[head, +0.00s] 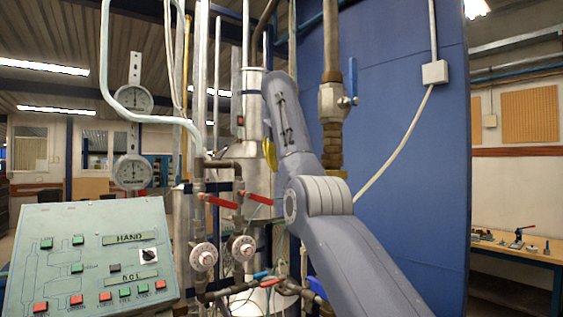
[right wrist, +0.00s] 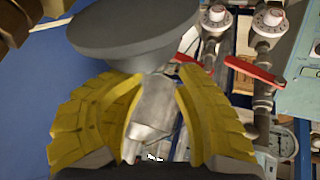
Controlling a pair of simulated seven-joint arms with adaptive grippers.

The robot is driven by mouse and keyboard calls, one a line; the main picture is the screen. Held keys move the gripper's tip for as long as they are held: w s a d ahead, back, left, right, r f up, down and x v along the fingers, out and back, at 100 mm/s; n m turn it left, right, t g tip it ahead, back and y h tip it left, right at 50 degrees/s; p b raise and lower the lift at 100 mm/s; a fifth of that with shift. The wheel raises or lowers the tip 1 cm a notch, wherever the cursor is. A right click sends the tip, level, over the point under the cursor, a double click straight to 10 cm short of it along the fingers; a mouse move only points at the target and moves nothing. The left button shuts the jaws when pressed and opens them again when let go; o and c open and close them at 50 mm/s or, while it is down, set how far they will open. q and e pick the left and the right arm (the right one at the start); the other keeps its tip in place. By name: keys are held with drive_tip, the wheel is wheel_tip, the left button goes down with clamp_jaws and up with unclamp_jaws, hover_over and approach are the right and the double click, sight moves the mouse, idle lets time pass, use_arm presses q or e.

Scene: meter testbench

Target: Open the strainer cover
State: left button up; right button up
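My right gripper (head: 270,152) shows in the head view only as a bit of yellow beside the silver cylinder, mostly hidden by my right arm. In the right wrist view the right gripper (right wrist: 155,72) has its two ridged yellow fingers apart, with a clear gap. A dark grey round disc (right wrist: 135,28), which looks like the strainer cover, lies at the fingertips and overlaps them in the picture. I cannot tell whether they touch. A lighter grey metal part (right wrist: 155,105) shows between the fingers. The disc is hidden in the head view. My left gripper is not in view.
Red valve handles (head: 217,201) and round dial knobs (head: 203,257) stand left of my arm. A green control panel (head: 85,258) is at the lower left. A brass-fitted pipe with a blue-handled valve (head: 333,100) rises just right of my arm. A blue wall (head: 400,120) is behind.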

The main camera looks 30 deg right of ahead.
drive_tip(key=shift+d+f, duration=0.4)
drive_tip(key=shift+f, duration=0.05)
drive_tip(key=shift+r, duration=0.1)
drive_tip(key=v, duration=0.8)
drive_tip(key=shift+w+r, duration=0.1)
